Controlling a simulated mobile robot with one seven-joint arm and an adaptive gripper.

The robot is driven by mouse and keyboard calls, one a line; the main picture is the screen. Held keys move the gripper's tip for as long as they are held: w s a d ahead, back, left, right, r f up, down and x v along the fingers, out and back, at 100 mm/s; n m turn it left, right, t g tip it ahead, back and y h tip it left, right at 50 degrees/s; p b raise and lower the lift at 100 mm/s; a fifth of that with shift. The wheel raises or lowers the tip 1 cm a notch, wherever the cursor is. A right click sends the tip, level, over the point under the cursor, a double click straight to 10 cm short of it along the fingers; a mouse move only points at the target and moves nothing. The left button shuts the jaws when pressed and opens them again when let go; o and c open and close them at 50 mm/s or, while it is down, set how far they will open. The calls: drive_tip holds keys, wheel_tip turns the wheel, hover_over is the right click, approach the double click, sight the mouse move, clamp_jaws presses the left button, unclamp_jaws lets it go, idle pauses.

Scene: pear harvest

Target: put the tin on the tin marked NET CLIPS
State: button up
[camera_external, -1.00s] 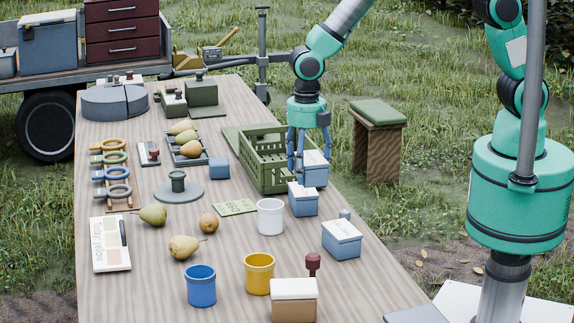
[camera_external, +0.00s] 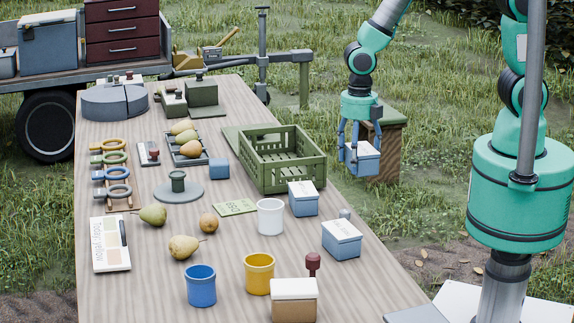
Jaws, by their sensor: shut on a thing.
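My gripper (camera_external: 359,158) is shut on a blue tin with a white lid (camera_external: 364,164) and holds it in the air, past the right edge of the table, in front of the stool. Two similar blue tins with white lids stand on the table's right side: one near the crate's corner (camera_external: 303,201) and one closer to the front (camera_external: 342,242). A brown tin with a pale lid (camera_external: 294,303) stands at the front edge of the picture. The lettering on the lids is too small to read, so I cannot tell which is marked NET CLIPS.
A green slatted crate (camera_external: 290,178) stands at the table's right edge. A white cup (camera_external: 270,216), a yellow cup (camera_external: 259,274), a blue cup (camera_external: 201,287) and a red-knobbed stamp (camera_external: 313,264) are near the tins. Pears lie further left. The green-topped stool (camera_external: 385,165) is on the grass.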

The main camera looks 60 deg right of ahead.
drive_tip(key=b, duration=0.2)
hover_over(298, 189)
drive_tip(key=s, duration=0.1)
drive_tip(key=shift+s+d+f, duration=0.2)
drive_tip(key=shift+d+f, duration=0.25)
drive_tip(key=shift+f, duration=0.3)
drive_tip(key=shift+w+a, duration=0.4)
drive_tip(key=shift+w, duration=0.3)
drive_tip(key=shift+f+b, duration=0.8)
drive_tip(key=shift+f, duration=0.95)
drive_tip(key=shift+f, duration=0.1)
drive_tip(key=o, duration=1.4)
drive_tip(key=shift+c, duration=0.2)
wheel_tip(298, 189, up, 12)
drive_tip(key=p, duration=0.3)
